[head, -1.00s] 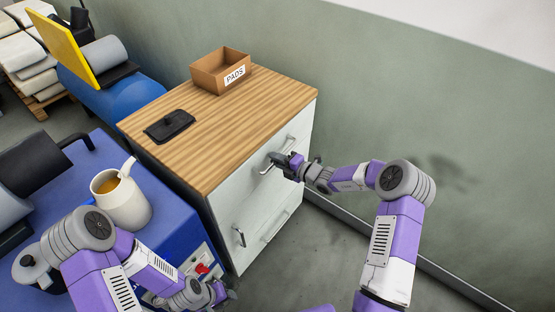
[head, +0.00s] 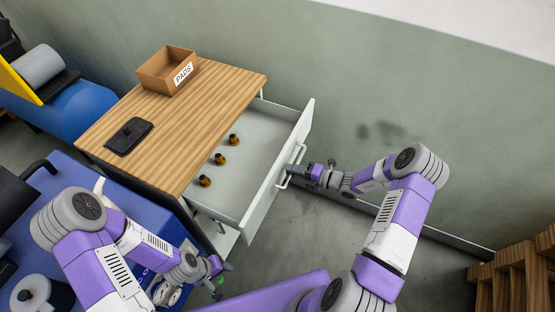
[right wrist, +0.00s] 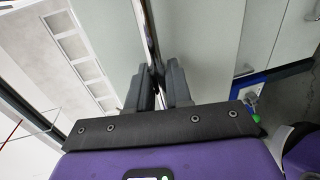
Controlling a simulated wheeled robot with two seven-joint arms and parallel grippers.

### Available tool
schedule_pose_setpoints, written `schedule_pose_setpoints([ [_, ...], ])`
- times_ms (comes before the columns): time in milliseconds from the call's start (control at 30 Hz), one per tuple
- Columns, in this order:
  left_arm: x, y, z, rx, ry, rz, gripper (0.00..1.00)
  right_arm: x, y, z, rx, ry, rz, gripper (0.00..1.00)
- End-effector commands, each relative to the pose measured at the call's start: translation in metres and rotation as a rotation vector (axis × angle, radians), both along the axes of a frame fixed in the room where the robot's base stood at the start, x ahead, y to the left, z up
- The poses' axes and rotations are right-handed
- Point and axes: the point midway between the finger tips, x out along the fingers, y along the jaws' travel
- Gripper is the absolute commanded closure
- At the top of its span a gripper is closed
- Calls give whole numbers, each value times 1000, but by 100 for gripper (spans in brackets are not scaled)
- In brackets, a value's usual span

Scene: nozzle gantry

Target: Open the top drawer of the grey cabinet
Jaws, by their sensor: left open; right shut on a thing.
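The grey cabinet (head: 150,178) has a wooden top and stands left of centre in the head view. Its top drawer (head: 262,150) is pulled well out, and several small brass-coloured parts (head: 220,159) sit inside it. My right gripper (head: 298,170) is at the drawer's front and shut on the bar handle (head: 284,182). In the right wrist view the shut fingers (right wrist: 160,88) clasp the shiny handle bar (right wrist: 147,35). My left gripper (head: 216,266) is open and empty, low in front of the blue cart, apart from the cabinet.
A cardboard box marked PADS (head: 168,72) and a black flat item (head: 130,136) lie on the cabinet top. A blue cart (head: 65,172) stands at the left. A wooden shelf or rack (head: 520,280) is at the lower right. The floor right of the drawer is clear.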

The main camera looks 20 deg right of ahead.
Motion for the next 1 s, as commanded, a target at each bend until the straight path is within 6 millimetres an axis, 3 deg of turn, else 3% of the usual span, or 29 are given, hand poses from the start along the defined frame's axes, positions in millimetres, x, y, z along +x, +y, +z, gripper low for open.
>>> schedule_pose_setpoints([
  [300, 0, 0, 11, 0, 0, 0, 57, -27, -30, 1, 0, -1, -2, 100],
  [800, 0, 0, 12, 0, 0, 0, 57, -32, -35, 0, -1, -1, -1, 100],
  [833, 0, 0, 12, 0, 0, 0, 57, -32, -35, 0, -1, -1, -1, 79],
  [900, 0, 0, 12, 0, 0, 0, 57, -32, -35, 0, -1, -1, -1, 68],
  [1000, 0, 0, 12, 0, 0, 0, 57, -32, -35, 0, -1, -1, -1, 66],
])
